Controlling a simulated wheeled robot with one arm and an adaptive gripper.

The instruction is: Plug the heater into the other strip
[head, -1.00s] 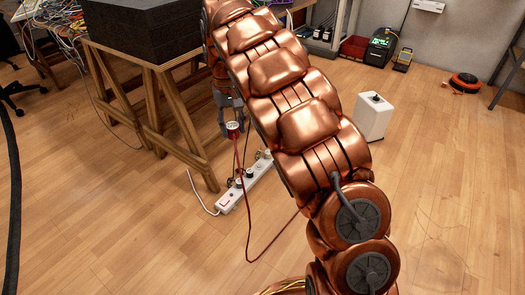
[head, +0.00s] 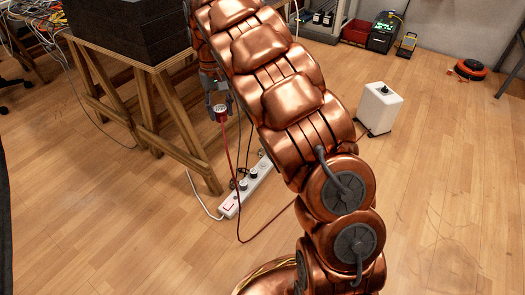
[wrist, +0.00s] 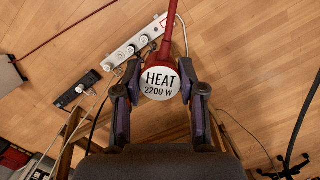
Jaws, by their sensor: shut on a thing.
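My gripper (head: 218,103) is shut on the heater plug (head: 221,114), a red plug with a white round face, and holds it above the floor. In the wrist view the plug face (wrist: 160,83) reads "HEAT 2200 W" and sits between the fingers (wrist: 160,92). Its red cable hangs down and runs across the floor. A white power strip (head: 230,207) lies on the floor, with dark plugs in or at it; it also shows in the wrist view (wrist: 120,54). A black strip (wrist: 77,89) lies beside it in the wrist view; my arm may hide it in the head view. The white heater (head: 380,107) stands at right.
A wooden trestle table (head: 150,75) with dark blocks (head: 130,28) stands left of my gripper, its legs close to the white strip. A red bin (head: 356,31), a green-screened device (head: 383,33) and an orange reel (head: 470,68) are at the back.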

